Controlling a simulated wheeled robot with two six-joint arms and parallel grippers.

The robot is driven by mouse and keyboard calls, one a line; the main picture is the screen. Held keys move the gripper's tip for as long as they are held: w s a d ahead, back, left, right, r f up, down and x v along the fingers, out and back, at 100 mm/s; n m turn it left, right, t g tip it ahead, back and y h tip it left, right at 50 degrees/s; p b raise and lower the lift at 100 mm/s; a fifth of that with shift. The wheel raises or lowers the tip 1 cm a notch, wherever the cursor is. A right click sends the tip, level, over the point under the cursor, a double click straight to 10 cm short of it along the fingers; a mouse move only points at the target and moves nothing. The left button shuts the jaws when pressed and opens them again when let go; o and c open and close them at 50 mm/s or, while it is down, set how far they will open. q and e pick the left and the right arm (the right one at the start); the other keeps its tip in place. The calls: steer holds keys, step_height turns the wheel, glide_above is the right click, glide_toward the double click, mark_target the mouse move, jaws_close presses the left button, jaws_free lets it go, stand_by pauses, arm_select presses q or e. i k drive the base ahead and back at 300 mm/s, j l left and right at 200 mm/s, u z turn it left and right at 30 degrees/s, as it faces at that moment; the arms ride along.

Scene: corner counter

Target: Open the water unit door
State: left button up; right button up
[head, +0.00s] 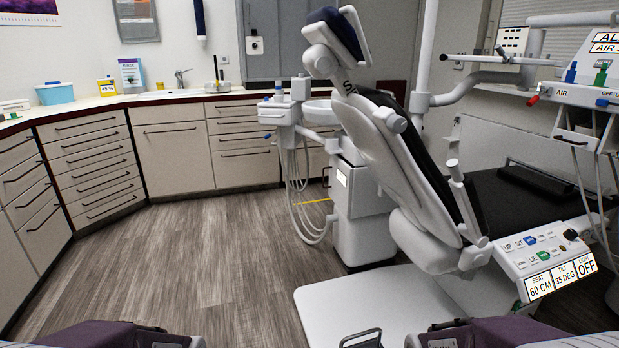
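The water unit (362,215) is a white cabinet standing on the floor beside the dental chair, right of the middle in the head view. Its upper part carries a basin (322,112) and a holder with hanging hoses (300,200). A small pale label (341,178) and a dark handle-like piece (326,177) show at its left side. The door's outline is hard to make out, and it appears shut. Only purple and grey parts of my arms show along the bottom edge. Neither gripper can be seen.
The dental chair (400,160) stands right of the unit. Its white base plate (375,305) lies on the floor in front. A control panel (545,258) juts out at right. Drawer cabinets (95,165) line the left and back. The wooden floor (200,255) at left is clear.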

mark_target(340, 174)
steer(key=i+j, duration=0.15)
steer(key=j, duration=0.25)
steer(key=i+j, duration=0.2)
steer(key=j, duration=0.15)
steer(key=i+j, duration=0.15)
steer(key=j, duration=0.25)
steer(key=i+j+z, duration=0.1)
steer(key=j, duration=0.3)
steer(key=i+j, duration=0.15)
steer(key=i, duration=0.3)
steer(key=i+j, duration=0.1)
steer(key=i, duration=0.4)
steer(key=i+j, duration=0.15)
steer(key=i, duration=0.3)
steer(key=i+j+z, duration=0.1)
steer(key=i, duration=0.35)
steer(key=i+l, duration=0.1)
steer(key=i, duration=0.25)
